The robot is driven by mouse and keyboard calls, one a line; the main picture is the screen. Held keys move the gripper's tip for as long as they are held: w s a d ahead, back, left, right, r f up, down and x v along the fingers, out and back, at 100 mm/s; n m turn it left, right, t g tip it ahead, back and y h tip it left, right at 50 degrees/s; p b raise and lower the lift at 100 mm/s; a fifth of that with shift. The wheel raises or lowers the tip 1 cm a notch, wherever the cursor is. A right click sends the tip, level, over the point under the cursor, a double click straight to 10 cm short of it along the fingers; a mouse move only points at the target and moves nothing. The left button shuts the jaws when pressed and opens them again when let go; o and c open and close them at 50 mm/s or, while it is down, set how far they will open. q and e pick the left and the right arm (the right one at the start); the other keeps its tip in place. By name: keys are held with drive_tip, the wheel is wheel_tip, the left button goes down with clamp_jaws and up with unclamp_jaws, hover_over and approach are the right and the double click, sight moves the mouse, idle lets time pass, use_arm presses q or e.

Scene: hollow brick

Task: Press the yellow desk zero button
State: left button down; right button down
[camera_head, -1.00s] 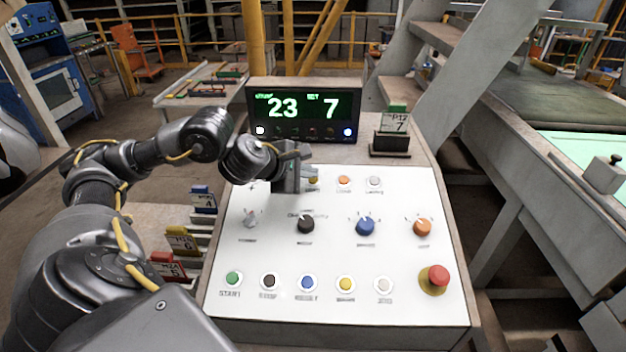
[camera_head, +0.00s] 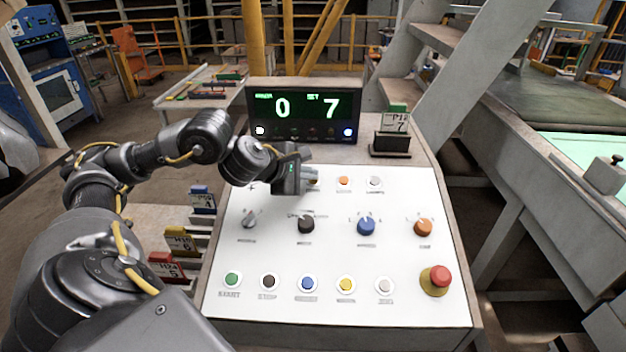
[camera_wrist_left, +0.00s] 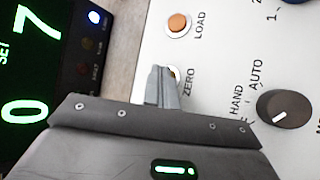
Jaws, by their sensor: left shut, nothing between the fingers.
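The yellow desk zero button shows only as a sliver behind my fingers in the head view (camera_head: 316,181), in the upper row of the white panel (camera_head: 300,255). In the left wrist view a small edge of the zero button (camera_wrist_left: 176,73) shows beside the label ZERO. My left gripper (camera_head: 312,180) is shut and empty, with its fingertips (camera_wrist_left: 163,86) over the button. Whether they touch it is hidden. The display (camera_head: 303,112) reads 0 on the left and 7 under SET. My right gripper is not in view.
An orange load button (camera_head: 344,181) and a grey button (camera_head: 375,182) lie to the right. Several knobs, such as the black one (camera_head: 306,224), stand nearer. A front button row and a red mushroom button (camera_head: 439,276) lie closest.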

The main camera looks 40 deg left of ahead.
sight(308, 192)
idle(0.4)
use_arm(q)
drive_tip(key=shift+s+d+r+p, duration=0.15)
drive_tip(key=shift+s+r+p, duration=0.05)
drive_tip(key=shift+r+p, duration=0.55)
drive_tip(key=r+p, duration=0.3)
drive_tip(key=s+r+p, duration=0.1)
drive_tip(key=shift+d+r+p, duration=0.3)
drive_tip(key=shift+d+r, duration=0.1)
idle(0.6)
